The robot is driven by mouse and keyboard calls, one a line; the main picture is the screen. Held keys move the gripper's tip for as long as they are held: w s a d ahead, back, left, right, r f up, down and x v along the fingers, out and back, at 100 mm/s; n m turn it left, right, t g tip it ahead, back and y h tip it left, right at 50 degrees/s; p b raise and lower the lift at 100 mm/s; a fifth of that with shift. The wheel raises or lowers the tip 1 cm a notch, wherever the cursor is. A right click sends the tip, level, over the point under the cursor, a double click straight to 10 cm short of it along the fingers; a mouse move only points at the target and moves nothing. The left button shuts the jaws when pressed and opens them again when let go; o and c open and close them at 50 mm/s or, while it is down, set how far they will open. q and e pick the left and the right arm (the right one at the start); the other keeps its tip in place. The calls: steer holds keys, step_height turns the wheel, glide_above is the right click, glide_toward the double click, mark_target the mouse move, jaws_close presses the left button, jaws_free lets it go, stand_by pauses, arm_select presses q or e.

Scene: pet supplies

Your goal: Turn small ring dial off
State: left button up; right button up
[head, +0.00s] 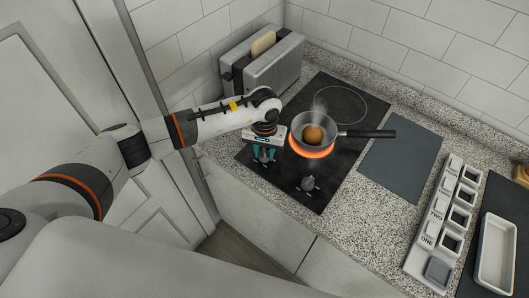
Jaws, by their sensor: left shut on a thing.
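The black hob (345,165) is set in the speckled counter. A ring (318,153) at its front glows orange under a grey saucepan (305,118), which holds a round brown thing (313,134). The larger rear ring (357,93) is dark. My left gripper (264,157) points down at the hob's front left and is shut on a dial there, mostly hidden by the fingers. A second dial (308,184) stands free to its right, near the front edge. My right gripper is out of view.
A toaster (270,67) with bread stands behind my left arm. The pan handle (368,133) sticks out right over the hob edge. A grey mat (400,157), a white numbered holder (436,225) and a white tray (495,252) lie to the right.

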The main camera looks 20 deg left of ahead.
arm_select(q)
steer(key=n+b, duration=0.7)
steer(key=b, duration=0.1)
steer(key=shift+f+n, duration=0.2)
steer(key=shift+n, duration=0.2)
steer(key=n+b, duration=0.7)
steer(key=n, duration=0.2)
steer(key=shift+r+b, duration=0.1)
steer(key=shift+b, duration=0.2)
steer(key=n+b, duration=0.2)
steer(key=n, duration=0.1)
steer(key=shift+n, duration=0.3)
steer(key=n+b, duration=0.1)
steer(key=n, duration=0.2)
steer(key=shift+b, duration=0.4)
steer(key=shift+r+n+b, duration=0.15)
steer(key=shift+n+b, duration=0.4)
steer(key=shift+n, duration=1.15)
steer(key=o, duration=1)
steer(key=shift+c, duration=0.2)
